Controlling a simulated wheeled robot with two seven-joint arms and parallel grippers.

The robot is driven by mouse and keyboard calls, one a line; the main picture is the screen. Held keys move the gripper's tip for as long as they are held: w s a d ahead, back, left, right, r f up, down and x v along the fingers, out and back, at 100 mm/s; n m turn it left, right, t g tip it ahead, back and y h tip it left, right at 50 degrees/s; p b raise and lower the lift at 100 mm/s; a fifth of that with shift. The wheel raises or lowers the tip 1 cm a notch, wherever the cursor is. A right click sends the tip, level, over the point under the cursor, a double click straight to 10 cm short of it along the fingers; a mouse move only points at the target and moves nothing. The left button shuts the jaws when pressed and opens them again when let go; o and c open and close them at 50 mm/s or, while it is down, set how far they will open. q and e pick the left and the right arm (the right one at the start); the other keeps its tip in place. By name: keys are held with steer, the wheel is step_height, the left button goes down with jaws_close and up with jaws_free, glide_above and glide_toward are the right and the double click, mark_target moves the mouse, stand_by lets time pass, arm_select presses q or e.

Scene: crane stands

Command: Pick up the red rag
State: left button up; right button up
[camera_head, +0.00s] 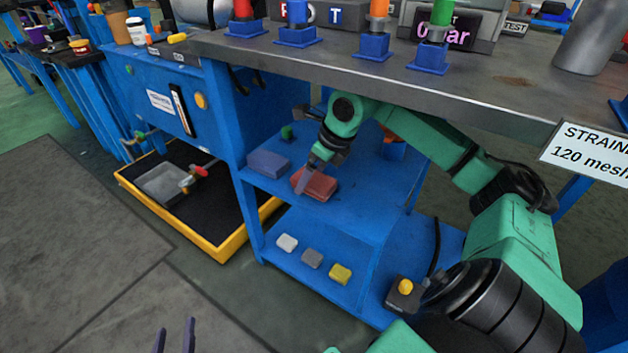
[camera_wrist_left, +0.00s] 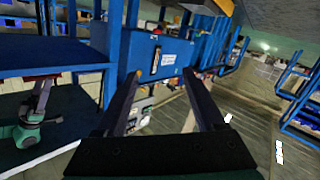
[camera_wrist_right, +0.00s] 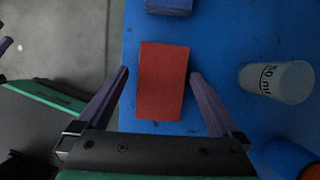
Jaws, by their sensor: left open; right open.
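The red rag (camera_head: 319,184), a folded flat block, lies on the blue middle shelf (camera_head: 350,205) under the workbench. It also shows in the right wrist view (camera_wrist_right: 163,85). My right gripper (camera_head: 305,176) reaches in under the tabletop and is at the rag's left part in the head view. In the right wrist view its open fingers (camera_wrist_right: 159,76) appear one on each side of the rag, with small gaps. Whether the tips are level with the rag I cannot tell. My left gripper (camera_head: 175,327) is open and empty, low over the floor; its fingers show in the left wrist view (camera_wrist_left: 162,74).
A purple-blue rag (camera_head: 267,163) lies beside the red one. A pale beaker (camera_wrist_right: 275,82) stands on the other side. The tabletop (camera_head: 420,75) hangs over my right arm. White (camera_head: 287,242), grey (camera_head: 312,258) and yellow (camera_head: 340,273) blocks lie on the lower shelf.

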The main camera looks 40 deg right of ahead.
steer(key=shift+w+p, duration=0.25)
steer(key=shift+p, duration=0.15)
steer(key=shift+w+f+b, duration=0.1)
steer(key=shift+f+b, duration=0.25)
steer(key=shift+f, duration=0.1)
steer(key=shift+w+f, duration=0.1)
steer(key=shift+f, duration=0.1)
arm_select(q)
steer(key=s+f+g, duration=0.2)
steer(key=s+f, duration=0.4)
steer(key=f, duration=0.1)
steer(key=shift+s+f+g, duration=0.2)
steer(key=shift+f+g, duration=0.2)
arm_select(e)
steer(key=c, duration=1.3)
arm_select(q)
steer(key=shift+d, duration=0.1)
arm_select(e)
steer(key=shift+r, duration=0.1)
